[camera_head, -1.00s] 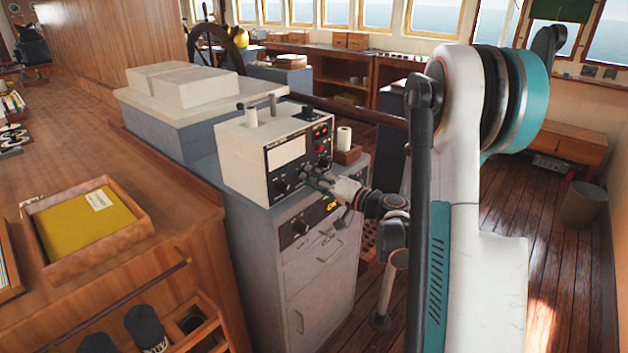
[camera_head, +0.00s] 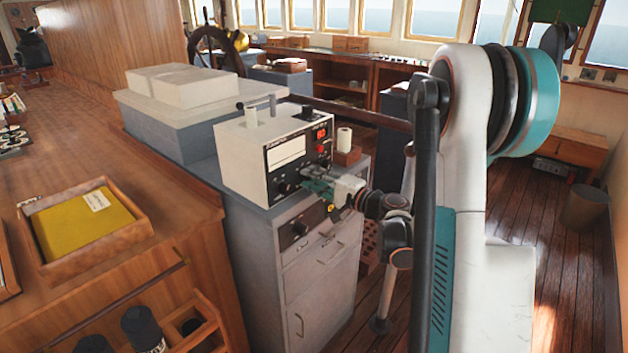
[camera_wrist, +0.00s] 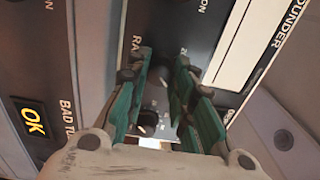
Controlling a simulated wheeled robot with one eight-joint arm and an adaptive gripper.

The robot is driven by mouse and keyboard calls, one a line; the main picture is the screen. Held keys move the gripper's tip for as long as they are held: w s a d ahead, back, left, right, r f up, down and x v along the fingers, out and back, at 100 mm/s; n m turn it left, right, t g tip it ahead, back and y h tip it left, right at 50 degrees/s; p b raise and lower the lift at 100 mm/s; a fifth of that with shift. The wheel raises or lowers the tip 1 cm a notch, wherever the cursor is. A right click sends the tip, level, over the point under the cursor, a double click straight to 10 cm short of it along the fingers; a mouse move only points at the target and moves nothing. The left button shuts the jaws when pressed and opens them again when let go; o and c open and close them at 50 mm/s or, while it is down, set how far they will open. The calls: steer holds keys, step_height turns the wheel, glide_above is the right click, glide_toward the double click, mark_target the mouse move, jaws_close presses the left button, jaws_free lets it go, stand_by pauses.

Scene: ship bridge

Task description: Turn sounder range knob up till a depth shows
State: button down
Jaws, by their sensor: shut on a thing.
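The sounder (camera_head: 240,165) is a cream box with a black front panel, standing on a grey cabinet. Its white display (camera_head: 287,150) shows no figure I can read. My gripper (camera_head: 308,182) reaches in from the right to the lower part of the panel. In the wrist view, its green fingers (camera_wrist: 163,75) are closed around the dark range knob (camera_wrist: 157,98), beside partly covered lettering that starts "RA". The fingers hide most of the knob and its scale, so its setting cannot be read. The word "SOUNDER" (camera_wrist: 290,30) is partly in view.
A white roll (camera_head: 344,138) stands right of the sounder. A wooden counter with a yellow folder tray (camera_head: 140,232) is at left. Wooden floor (camera_head: 560,260) is open at right.

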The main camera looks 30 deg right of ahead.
stand_by(0.4)
steer(key=c, duration=1.3)
jaws_free()
steer(key=shift+c, duration=0.2)
steer(key=v, duration=1.2)
